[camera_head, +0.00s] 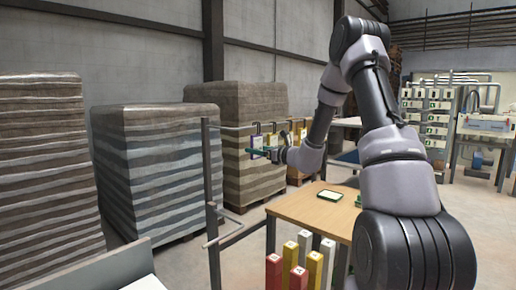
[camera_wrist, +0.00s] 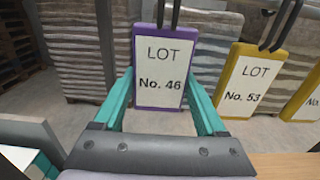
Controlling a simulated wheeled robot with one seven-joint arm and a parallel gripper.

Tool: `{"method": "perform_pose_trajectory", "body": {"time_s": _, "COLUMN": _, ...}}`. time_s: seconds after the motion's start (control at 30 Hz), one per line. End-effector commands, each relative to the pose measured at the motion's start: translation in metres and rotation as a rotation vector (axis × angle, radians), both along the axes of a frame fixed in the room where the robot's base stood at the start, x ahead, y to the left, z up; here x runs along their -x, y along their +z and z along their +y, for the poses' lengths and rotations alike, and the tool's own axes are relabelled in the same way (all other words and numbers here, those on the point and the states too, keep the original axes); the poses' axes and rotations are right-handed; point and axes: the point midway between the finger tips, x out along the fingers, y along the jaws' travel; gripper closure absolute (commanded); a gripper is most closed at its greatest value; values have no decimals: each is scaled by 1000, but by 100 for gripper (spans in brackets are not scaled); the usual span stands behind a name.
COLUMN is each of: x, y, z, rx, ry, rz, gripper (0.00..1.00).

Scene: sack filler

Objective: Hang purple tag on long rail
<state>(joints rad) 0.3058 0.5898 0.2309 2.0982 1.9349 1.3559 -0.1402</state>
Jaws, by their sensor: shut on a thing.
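The purple tag (camera_wrist: 160,102) reads "LOT No. 46" and hangs upright between the teal fingers of my gripper (camera_wrist: 162,112), which is shut on it. Black hook prongs rise from its top and leave the wrist view. In the head view the purple tag (camera_head: 257,142) is small, at my gripper (camera_head: 262,152), close to the long rail (camera_head: 235,127) of a dark stand. I cannot tell whether its hook rests over the rail. A yellow tag (camera_wrist: 252,84) reading "LOT No. 53" hangs to its right, with another yellow tag (camera_wrist: 308,100) beyond.
The stand's post (camera_head: 208,165) carries short lower bars (camera_head: 225,222) at left. A wooden table (camera_head: 310,212) holds a green-edged card (camera_head: 330,195). Red, yellow and white upright blocks (camera_head: 297,262) stand in front. Tall wrapped sack stacks (camera_head: 155,170) stand behind the stand.

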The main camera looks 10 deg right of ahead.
Motion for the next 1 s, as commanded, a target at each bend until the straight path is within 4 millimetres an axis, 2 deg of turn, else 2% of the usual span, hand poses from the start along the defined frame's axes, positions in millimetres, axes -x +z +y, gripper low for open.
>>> {"method": "perform_pose_trajectory", "body": {"time_s": 0.33, "x": 0, "y": -2, "z": 0, "rx": 0, "ry": 0, "rz": 0, "gripper": 71}}
{"method": "perform_pose_trajectory", "body": {"time_s": 0.37, "x": 0, "y": -2, "z": 0, "rx": 0, "ry": 0, "rz": 0, "gripper": 22}}
{"method": "perform_pose_trajectory", "body": {"time_s": 0.4, "x": 0, "y": -2, "z": 0, "rx": 0, "ry": 0, "rz": 0, "gripper": 7}}
{"method": "perform_pose_trajectory", "body": {"time_s": 0.43, "x": 0, "y": -2, "z": 0, "rx": 0, "ry": 0, "rz": 0, "gripper": 0}}
{"method": "perform_pose_trajectory", "body": {"time_s": 0.77, "x": 5, "y": -2, "z": -4, "rx": 1, "ry": -1, "rz": -1, "gripper": 0}}
{"method": "perform_pose_trajectory", "body": {"time_s": 1.0, "x": 40, "y": -2, "z": -30, "rx": 1, "ry": -3, "rz": 2, "gripper": 0}}
